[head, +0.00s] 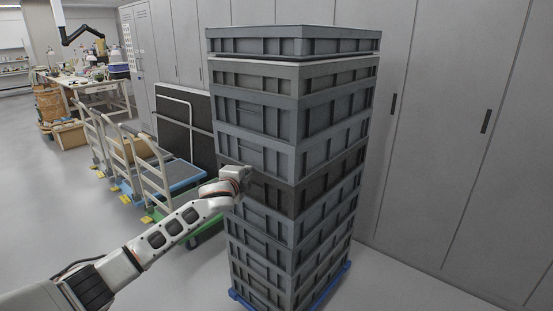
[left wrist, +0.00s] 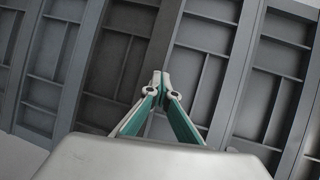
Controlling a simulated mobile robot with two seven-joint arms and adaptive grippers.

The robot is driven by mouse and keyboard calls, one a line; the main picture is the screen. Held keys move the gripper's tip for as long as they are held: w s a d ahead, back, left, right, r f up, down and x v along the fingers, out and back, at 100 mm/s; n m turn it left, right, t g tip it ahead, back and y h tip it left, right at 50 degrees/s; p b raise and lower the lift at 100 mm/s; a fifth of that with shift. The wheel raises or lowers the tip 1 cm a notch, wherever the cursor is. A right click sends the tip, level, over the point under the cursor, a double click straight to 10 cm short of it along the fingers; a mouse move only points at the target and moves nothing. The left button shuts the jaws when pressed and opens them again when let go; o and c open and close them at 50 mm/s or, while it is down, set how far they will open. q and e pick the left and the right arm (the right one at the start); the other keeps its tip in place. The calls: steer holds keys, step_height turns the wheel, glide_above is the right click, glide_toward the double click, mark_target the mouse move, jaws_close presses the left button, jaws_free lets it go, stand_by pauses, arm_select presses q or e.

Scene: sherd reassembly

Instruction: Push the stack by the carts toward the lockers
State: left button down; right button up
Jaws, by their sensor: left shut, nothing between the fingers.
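A tall stack of grey crates (head: 255,111) stands on a blue wheeled base (head: 342,274) in the middle of the head view, with one darker crate at mid height. Grey lockers (head: 455,130) stand behind it and to its right. Several carts (head: 150,170) stand to its left. My left gripper (head: 246,176) is at the stack's left face near the dark crate. In the left wrist view its fingertips (left wrist: 160,78) are closed together and empty, in front of the ribbed crate walls (left wrist: 205,70). I cannot tell whether they touch. My right gripper is not in view.
A black panel in a light frame (head: 184,122) stands behind the carts. A cluttered workbench (head: 90,80) is at the far left. Bare grey floor (head: 60,215) lies left of the carts, and a floor strip runs between stack and lockers.

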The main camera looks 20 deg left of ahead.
mark_target(272, 168)
arm_select(q)
steer(key=shift+w+d+f+b, duration=0.1)
steer(key=shift+w+d+b, duration=0.3)
steer(key=shift+w, duration=0.55)
steer(key=shift+w+d+f+b, duration=0.1)
steer(key=shift+w+d+b, duration=0.35)
steer(key=shift+w, duration=0.5)
steer(key=shift+w+d+b, duration=0.35)
steer(key=shift+w+d, duration=0.05)
steer(key=shift+w, duration=0.55)
steer(key=shift+w+d+b, duration=1.45)
steer(key=shift+w+b, duration=0.85)
steer(key=shift+w, duration=1.1)
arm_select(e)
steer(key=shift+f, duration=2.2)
arm_select(q)
steer(key=shift+d+f+p+v, duration=0.2)
steer(key=shift+p+v, duration=1.1)
steer(key=shift+d+f+p+v, duration=0.15)
steer(key=shift+d+p+v, duration=0.05)
steer(key=shift+p+v, duration=1.1)
steer(key=shift+d+f+p+v, duration=0.2)
steer(key=shift+p+v, duration=1.05)
steer(key=shift+p, duration=0.1)
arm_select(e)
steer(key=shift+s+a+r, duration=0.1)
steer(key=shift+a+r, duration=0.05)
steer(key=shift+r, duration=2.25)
